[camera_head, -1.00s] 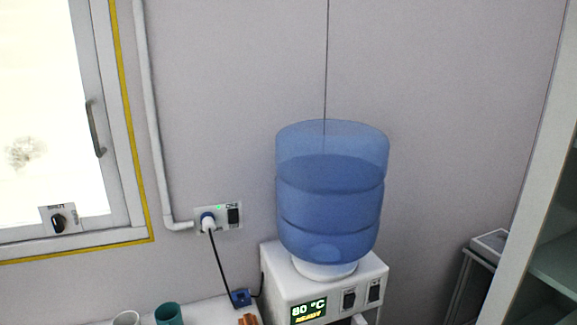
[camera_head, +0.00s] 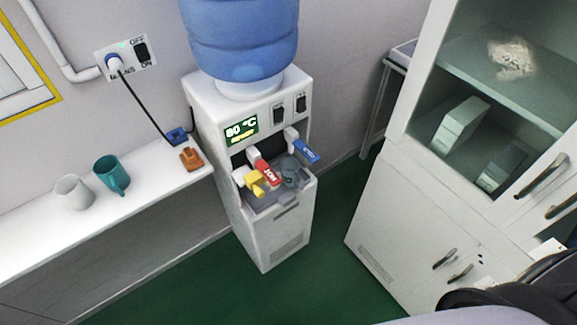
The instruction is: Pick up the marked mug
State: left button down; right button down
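A white mug (camera_head: 74,192) stands on the white shelf at the left. A teal mug (camera_head: 113,175) stands just to its right, its handle toward the front right. A grey object (camera_head: 292,173), perhaps another mug, is at the water dispenser's tap bay, partly hidden by the taps. I cannot make out a mark on any of them. Neither of my grippers can be seen.
The shelf (camera_head: 150,208) also carries an orange-brown item (camera_head: 191,158) and a blue plug (camera_head: 177,136). The water dispenser (camera_head: 276,240) reads 80 °C. A white cabinet (camera_head: 400,215) stands at the right. Green floor (camera_head: 335,235) is open between dispenser and cabinet.

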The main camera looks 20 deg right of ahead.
aim_at(288, 179)
jog(key=j, duration=0.55)
jog(key=k+j, duration=0.1)
jog(key=j, duration=0.45)
jog(key=k+j+z, duration=0.1)
jog(key=j, duration=1)
